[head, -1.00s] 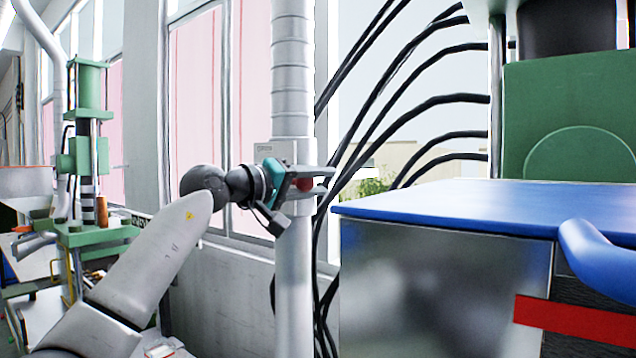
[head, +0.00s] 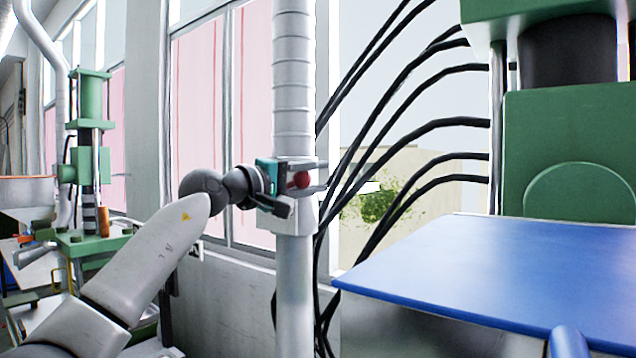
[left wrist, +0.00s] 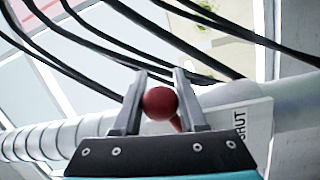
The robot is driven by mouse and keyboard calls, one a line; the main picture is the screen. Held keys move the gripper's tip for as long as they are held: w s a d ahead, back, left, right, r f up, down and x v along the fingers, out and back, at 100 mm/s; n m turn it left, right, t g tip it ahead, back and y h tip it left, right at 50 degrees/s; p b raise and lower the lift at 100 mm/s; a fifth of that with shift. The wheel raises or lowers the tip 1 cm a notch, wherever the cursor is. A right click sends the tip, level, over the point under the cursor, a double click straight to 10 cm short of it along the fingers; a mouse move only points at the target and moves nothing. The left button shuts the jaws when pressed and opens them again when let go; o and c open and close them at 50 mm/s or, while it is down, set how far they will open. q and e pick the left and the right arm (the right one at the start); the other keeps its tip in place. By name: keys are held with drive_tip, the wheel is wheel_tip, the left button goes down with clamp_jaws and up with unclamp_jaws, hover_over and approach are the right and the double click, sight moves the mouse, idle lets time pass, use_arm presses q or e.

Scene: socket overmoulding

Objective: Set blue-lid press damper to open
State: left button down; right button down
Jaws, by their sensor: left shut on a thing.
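The damper is a pale collar (head: 303,217) on the upright white duct (head: 293,90) left of the blue-lid press (head: 490,275). Its lever ends in a red ball knob (head: 302,180). My left gripper (head: 312,177) reaches the duct from the left, with its fingers on either side of the knob. The left wrist view shows the red knob (left wrist: 160,103) held between the two fingers (left wrist: 156,98), with a short red stem below it. A plate lettered "SHUT" (left wrist: 240,130) sits on the collar right of the fingers. Most of the lever is hidden. My right gripper is out of view.
Several black cables (head: 400,140) hang behind the duct and run to the green press body (head: 560,130). Another green press (head: 90,150) stands at the far left. A window wall (head: 215,110) lies behind my left arm.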

use_arm(q)
drive_tip(key=shift+w+a+r+n+t+p, duration=0.2)
drive_tip(key=shift+a+r+n+p, duration=0.15)
drive_tip(key=shift+r+n, duration=0.35)
drive_tip(key=shift+w+a+r+n+t+p, duration=0.25)
drive_tip(key=shift+r+n+p, duration=0.3)
drive_tip(key=shift+n, duration=0.25)
drive_tip(key=shift+c, duration=2.3)
unclamp_jaws()
drive_tip(key=b+v, duration=0.6)
drive_tip(key=v, duration=0.9)
